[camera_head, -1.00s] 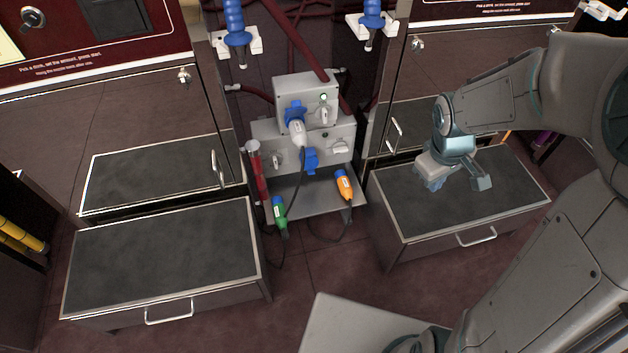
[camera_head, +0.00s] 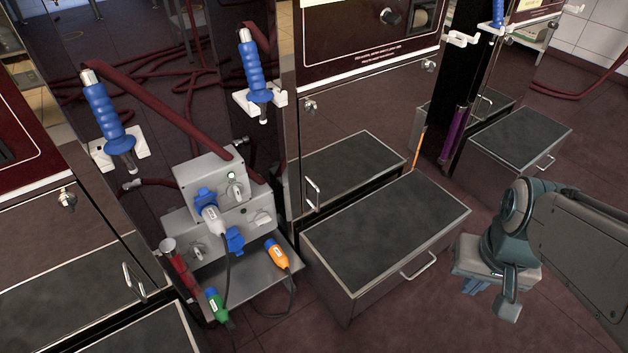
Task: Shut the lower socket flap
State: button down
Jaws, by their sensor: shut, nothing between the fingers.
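The lower socket flap (camera_head: 235,239) is a small blue cover on the front of the lower grey socket box (camera_head: 184,230). It appears to stand out from the box, but its exact angle is hard to tell. A grey plug (camera_head: 213,218) sits in the blue socket of the upper box (camera_head: 209,178), and its cable hangs past the flap. My gripper (camera_head: 472,285) is shut and empty at the right, over the floor beyond the right drawer-like step. It is well apart from the flap.
A metal shelf (camera_head: 248,285) below the boxes holds an orange connector (camera_head: 277,256) and a green connector (camera_head: 216,304). Blue nozzles (camera_head: 107,115) hang above. The dark-topped step (camera_head: 385,235) lies between my gripper and the boxes. Open floor (camera_head: 400,320) is in front.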

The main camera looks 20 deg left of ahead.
aim_at(236, 242)
jog(key=z, duration=1)
jog(key=k, duration=1.05)
jog(key=u, duration=1.15)
jog(key=i, duration=0.5)
